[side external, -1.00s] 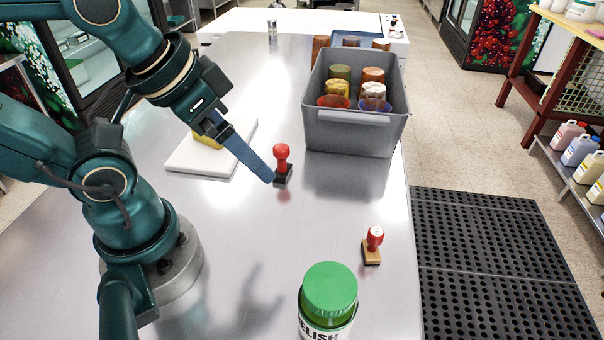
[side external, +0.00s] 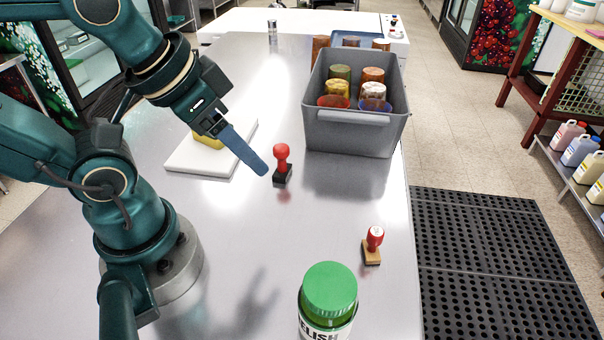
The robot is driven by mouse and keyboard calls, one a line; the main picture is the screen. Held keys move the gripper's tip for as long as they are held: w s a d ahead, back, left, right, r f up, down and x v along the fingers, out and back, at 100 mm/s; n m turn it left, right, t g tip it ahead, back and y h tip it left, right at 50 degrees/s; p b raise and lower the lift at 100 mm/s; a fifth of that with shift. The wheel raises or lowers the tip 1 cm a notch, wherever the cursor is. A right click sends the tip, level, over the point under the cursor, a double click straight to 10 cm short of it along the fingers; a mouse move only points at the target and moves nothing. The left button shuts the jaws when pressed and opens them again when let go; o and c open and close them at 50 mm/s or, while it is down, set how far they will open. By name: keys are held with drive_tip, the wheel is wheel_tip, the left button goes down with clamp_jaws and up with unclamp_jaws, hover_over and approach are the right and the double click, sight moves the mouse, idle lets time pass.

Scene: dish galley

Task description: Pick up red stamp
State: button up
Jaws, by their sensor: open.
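A red stamp (side external: 281,160) with a round-knobbed handle and a black base stands upright on the steel table, left of the grey bin. A second stamp (side external: 375,238) has a red handle with a white mark on top and a wooden base; it stands nearer, to the lower right. My gripper (side external: 264,172) points down to the right, its blue fingertips just left of the first stamp with a small gap. Only one finger shows clearly; the other is hidden behind it. It holds nothing that I can see.
A grey bin (side external: 352,135) with several cups stands behind and right of the first stamp. A white board (side external: 195,160) with a yellow item (side external: 208,141) lies behind my gripper. A green-lidded jar (side external: 329,290) stands at the front. The table's middle is clear.

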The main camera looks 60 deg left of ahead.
drive_tip(key=m+g+y, duration=0.1)
drive_tip(key=m+y, duration=1.1)
drive_tip(key=m, duration=0.8)
hover_over(282, 165)
drive_tip(key=s+d, duration=0.1)
drive_tip(key=d, duration=0.2)
wheel_tip(282, 165, down, 9)
drive_tip(key=shift+s+f, duration=0.15)
drive_tip(key=f+m, duration=0.1)
drive_tip(key=d+f+m, duration=0.1)
drive_tip(key=f, duration=0.1)
drive_tip(key=shift+s+d+f+m+t, duration=0.2)
drive_tip(key=shift+d+m+t, duration=0.1)
drive_tip(key=shift+m, duration=0.1)
drive_tip(key=shift+s+f+y, duration=0.1)
drive_tip(key=shift+f+y, duration=0.05)
drive_tip(key=shift+y, duration=0.15)
drive_tip(key=shift+x, duration=2.45)
